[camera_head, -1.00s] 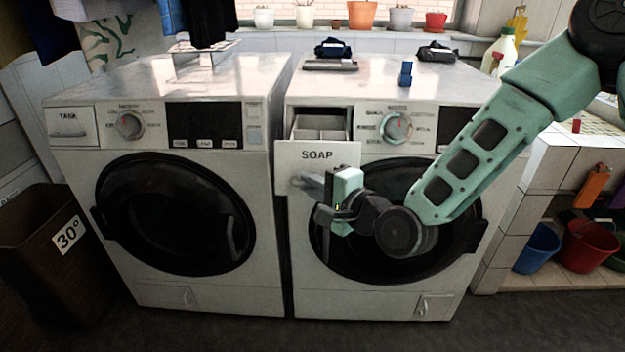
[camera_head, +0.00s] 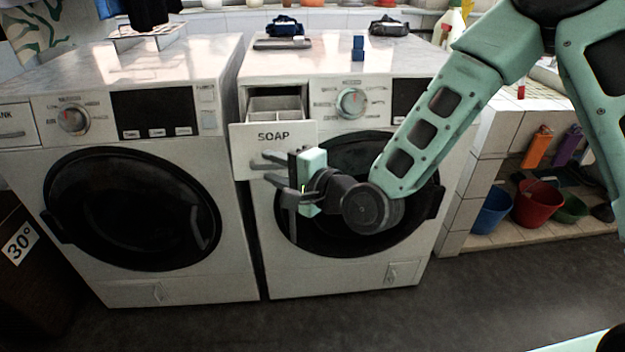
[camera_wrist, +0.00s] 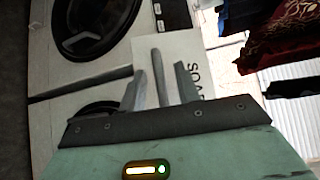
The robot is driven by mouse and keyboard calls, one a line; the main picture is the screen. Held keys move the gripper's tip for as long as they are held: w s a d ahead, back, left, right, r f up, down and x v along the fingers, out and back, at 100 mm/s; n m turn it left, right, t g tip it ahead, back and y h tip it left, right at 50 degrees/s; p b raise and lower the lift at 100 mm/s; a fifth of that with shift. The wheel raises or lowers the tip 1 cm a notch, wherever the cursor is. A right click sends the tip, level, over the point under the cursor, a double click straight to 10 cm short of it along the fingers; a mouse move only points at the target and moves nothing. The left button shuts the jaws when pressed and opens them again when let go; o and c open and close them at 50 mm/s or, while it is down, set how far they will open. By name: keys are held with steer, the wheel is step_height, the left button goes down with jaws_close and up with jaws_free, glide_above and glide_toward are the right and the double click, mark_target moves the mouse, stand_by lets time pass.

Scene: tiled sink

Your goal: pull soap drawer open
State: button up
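The soap drawer (camera_head: 244,146), a white front marked SOAP, stands pulled out of the right-hand washing machine, and its compartments (camera_head: 276,105) show behind the front. Its handle (camera_head: 256,164) is a grey bar low on the front. My gripper (camera_head: 272,172) is in front of the drawer front, at the handle. In the wrist view the two fingers (camera_wrist: 159,86) stand apart, and the handle bar (camera_wrist: 157,68) lies between them with a gap on each side. The drawer front (camera_wrist: 172,46) also shows there. Contact between the fingers and the handle cannot be made out.
A second washing machine (camera_head: 130,205) stands at left. A blue block (camera_head: 358,47) and a dark blue cloth item (camera_head: 285,27) sit on the right machine. Buckets (camera_head: 536,204) are on the tiled shelf at right. The floor in front (camera_head: 340,320) is clear.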

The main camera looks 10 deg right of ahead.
steer(key=r+p+v, duration=0.1)
steer(key=p+v, duration=0.5)
steer(key=v, duration=0.2)
steer(key=shift+w, duration=0.3)
steer(key=shift+d+p, duration=0.25)
steer(key=shift+p, duration=0.55)
steer(key=shift+s+d+p, duration=0.1)
steer(key=shift+p, duration=0.45)
